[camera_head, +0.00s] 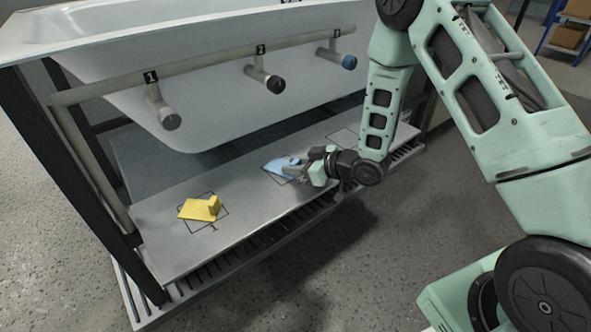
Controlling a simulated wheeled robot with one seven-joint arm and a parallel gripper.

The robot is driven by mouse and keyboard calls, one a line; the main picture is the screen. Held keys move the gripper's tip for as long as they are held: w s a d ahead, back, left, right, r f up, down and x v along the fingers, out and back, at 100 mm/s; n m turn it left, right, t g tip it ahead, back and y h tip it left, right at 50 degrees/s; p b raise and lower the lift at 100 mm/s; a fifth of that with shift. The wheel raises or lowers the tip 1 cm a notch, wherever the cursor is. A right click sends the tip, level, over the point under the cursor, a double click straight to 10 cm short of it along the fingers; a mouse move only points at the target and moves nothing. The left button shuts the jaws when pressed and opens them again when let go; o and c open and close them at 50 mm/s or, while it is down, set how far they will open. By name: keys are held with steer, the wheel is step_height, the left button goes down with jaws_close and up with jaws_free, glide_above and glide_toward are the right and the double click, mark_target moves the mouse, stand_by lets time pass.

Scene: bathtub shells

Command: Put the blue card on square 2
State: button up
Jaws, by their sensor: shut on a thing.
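The blue card (275,166) lies at the middle outlined square (270,173) on the grey shelf below the bathtub. My gripper (296,168) reaches in from the right and is shut on the card's right part. The gripper covers part of the card and of the square, so I cannot tell how exactly they line up or whether the card rests fully on the shelf. A yellow card (199,209) with a raised block lies on the left outlined square (187,225), turned a little against its outline.
The white bathtub (215,95) hangs above the shelf (160,255). A pipe rail (205,72) with short stubs labelled 1 and 2 and a blue-capped stub (348,61) runs in front. A third outlined square (342,137) on the right looks empty. A dark post (85,180) stands left.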

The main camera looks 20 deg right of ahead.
steer(key=shift+f, duration=0.15)
steer(key=o, duration=0.9)
steer(key=shift+o, duration=0.2)
